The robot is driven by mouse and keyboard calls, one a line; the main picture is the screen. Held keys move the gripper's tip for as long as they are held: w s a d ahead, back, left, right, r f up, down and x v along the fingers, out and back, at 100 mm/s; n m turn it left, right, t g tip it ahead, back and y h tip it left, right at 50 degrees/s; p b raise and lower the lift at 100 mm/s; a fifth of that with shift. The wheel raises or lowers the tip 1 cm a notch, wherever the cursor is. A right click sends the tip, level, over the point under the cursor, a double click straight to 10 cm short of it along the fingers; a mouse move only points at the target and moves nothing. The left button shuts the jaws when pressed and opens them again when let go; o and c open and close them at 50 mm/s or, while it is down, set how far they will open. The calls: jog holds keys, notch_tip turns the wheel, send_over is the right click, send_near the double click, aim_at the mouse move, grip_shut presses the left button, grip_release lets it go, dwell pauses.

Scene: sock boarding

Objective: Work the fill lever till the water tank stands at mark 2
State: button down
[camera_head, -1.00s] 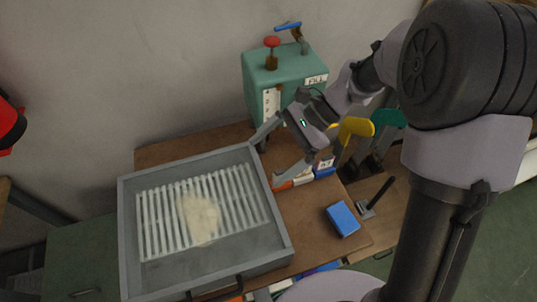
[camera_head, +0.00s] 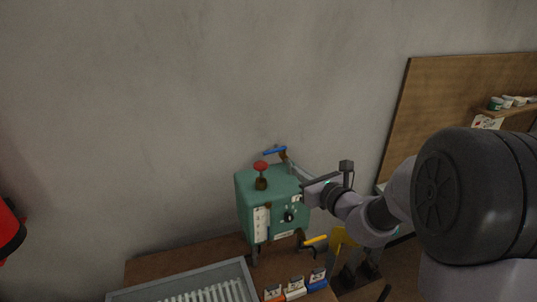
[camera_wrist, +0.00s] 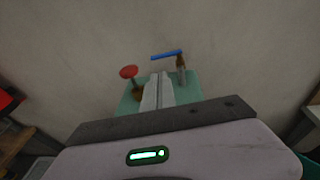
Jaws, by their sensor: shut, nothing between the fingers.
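The green water tank (camera_head: 272,205) stands on the bench against the wall. A white gauge strip with small marks (camera_head: 261,224) is on its front; the level is too small to read. A blue-handled lever (camera_head: 275,150) rises from the tank top, and it also shows in the wrist view (camera_wrist: 167,55). A red knob (camera_head: 261,166) stands left of it, also in the wrist view (camera_wrist: 129,72). My gripper (camera_head: 291,166) is shut and empty beside the blue lever's post. In the wrist view its fingers (camera_wrist: 158,78) point between knob and lever; contact with the lever is unclear.
A grey tray with a white rack (camera_head: 240,270) is on the bench in front. Small boxes (camera_head: 295,289) and a yellow-handled thing (camera_head: 315,241) sit below my arm. A wooden board (camera_head: 440,110) stands at right. The wall above the tank is clear.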

aim_at(270, 151)
jog(key=b+x, duration=0.1)
jog(key=x, duration=1.2)
jog(key=shift+w+a+f, duration=0.15)
jog(key=shift+w, duration=0.15)
jog(key=shift+a, duration=0.1)
jog(key=shift+w+a+b, duration=0.15)
jog(key=shift+w+b, duration=0.1)
jog(key=shift+b, duration=0.05)
jog(key=shift+w+a, duration=0.1)
jog(key=shift+a, duration=0.1)
jog(key=shift+r, duration=0.2)
